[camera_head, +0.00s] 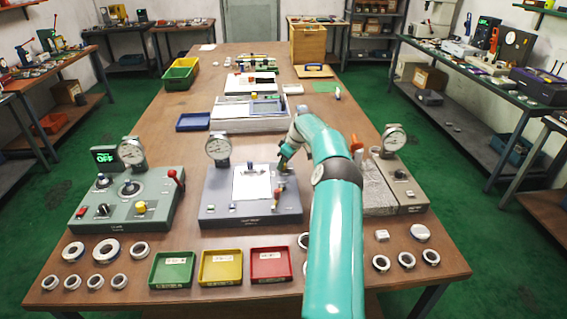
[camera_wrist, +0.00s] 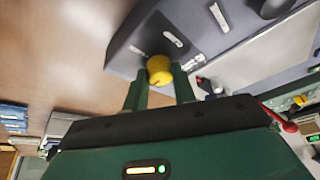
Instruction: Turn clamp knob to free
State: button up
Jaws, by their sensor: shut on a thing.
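The clamp knob (camera_wrist: 158,66) is a round yellow knob at the edge of a blue-grey fixture (camera_wrist: 195,30) in the wrist view. My gripper (camera_wrist: 159,80) has its two green fingers on either side of the knob and is shut on it. In the head view my gripper (camera_head: 287,158) is at the right rear of the middle fixture (camera_head: 250,214), beside its white plate (camera_head: 252,184). The knob is too small and covered there to make out its turn position.
A green-grey test unit (camera_head: 125,200) with dial gauge stands left, and a grey unit (camera_head: 398,190) right, beside my arm. Yellow (camera_head: 220,280), green (camera_head: 171,284) and red (camera_head: 270,278) trays and several rings lie along the front edge. A blue tray (camera_head: 193,122) lies behind.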

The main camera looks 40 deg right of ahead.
dwell(0.3)
jog(key=o, duration=1)
jog(key=shift+r, duration=0.1)
jog(key=v, duration=1.3)
jog(key=shift+s+r, duration=0.2)
jog(key=shift+r, duration=0.1)
